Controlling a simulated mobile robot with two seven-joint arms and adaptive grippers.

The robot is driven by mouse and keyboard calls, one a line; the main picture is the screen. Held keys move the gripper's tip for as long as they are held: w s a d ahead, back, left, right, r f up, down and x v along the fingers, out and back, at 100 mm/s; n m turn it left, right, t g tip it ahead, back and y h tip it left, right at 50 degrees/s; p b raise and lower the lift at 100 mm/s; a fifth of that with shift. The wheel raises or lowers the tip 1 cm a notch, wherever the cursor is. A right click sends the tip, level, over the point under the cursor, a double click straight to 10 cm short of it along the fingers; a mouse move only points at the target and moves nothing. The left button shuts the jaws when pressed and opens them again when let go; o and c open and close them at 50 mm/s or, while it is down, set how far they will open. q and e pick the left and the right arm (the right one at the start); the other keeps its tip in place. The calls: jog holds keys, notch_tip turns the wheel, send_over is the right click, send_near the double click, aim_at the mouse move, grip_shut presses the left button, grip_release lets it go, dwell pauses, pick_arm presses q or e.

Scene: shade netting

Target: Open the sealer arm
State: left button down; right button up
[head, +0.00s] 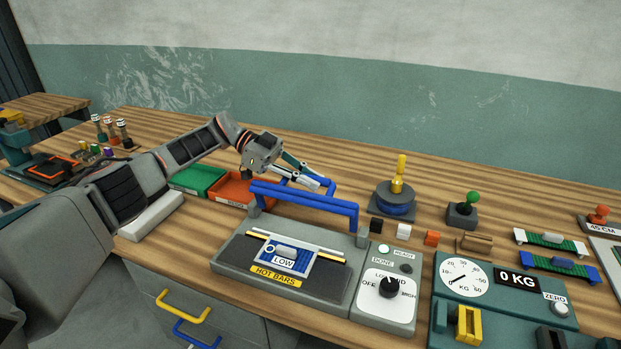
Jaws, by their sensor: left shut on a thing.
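The sealer (228,250) is a dark grey unit on the bench, with a yellow "HOT BARS" label on its front. Its blue sealer arm (305,199) stands raised above the bed at the back, on side posts. My left gripper (318,184) reaches in from the left, behind the long blue bar. It is shut on the blue sealer arm near its upper part; the exact contact is partly hidden. My right gripper is not in view.
A dial panel (389,306) is at the sealer's right, with a scale (483,314) beyond it. Green (197,178) and orange (235,191) trays sit behind the sealer.

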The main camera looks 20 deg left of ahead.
pick_arm(q)
jog(key=shift+f, duration=0.2)
jog(key=c, duration=2)
grip_release()
jog(key=shift+c, duration=0.2)
jog(key=shift+a+r, duration=0.1)
jog(key=shift+r, duration=0.05)
jog(key=v, duration=0.7)
jog(key=shift+a, duration=0.1)
